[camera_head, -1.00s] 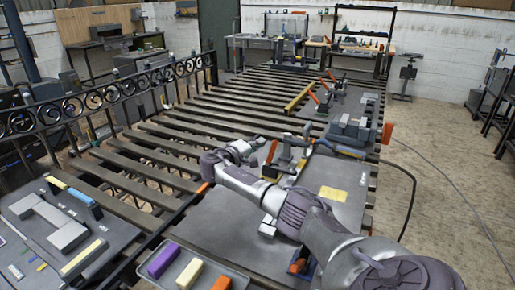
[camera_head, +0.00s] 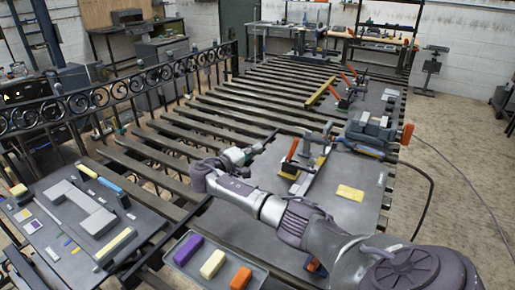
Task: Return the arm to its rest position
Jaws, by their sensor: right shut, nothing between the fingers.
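My right arm reaches in from the lower right across the grey work plate (camera_head: 372,212). My right gripper (camera_head: 258,148) is beyond the bent wrist, pointing up and right, over the dark slats of the gate. It is shut, with nothing seen in it. It is left of a clamp with an orange handle (camera_head: 291,151), with a small gap in the picture between them. My left gripper is not in view. My right arm hides part of the plate's near left side.
A tray (camera_head: 258,277) with purple, cream and orange blocks lies below my arm. A grey vise (camera_head: 372,130) with an orange knob stands at right. A board (camera_head: 62,225) with a grey U-shaped piece is at left. A scroll panel (camera_head: 130,92) rises behind it. Floor at right is mostly clear.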

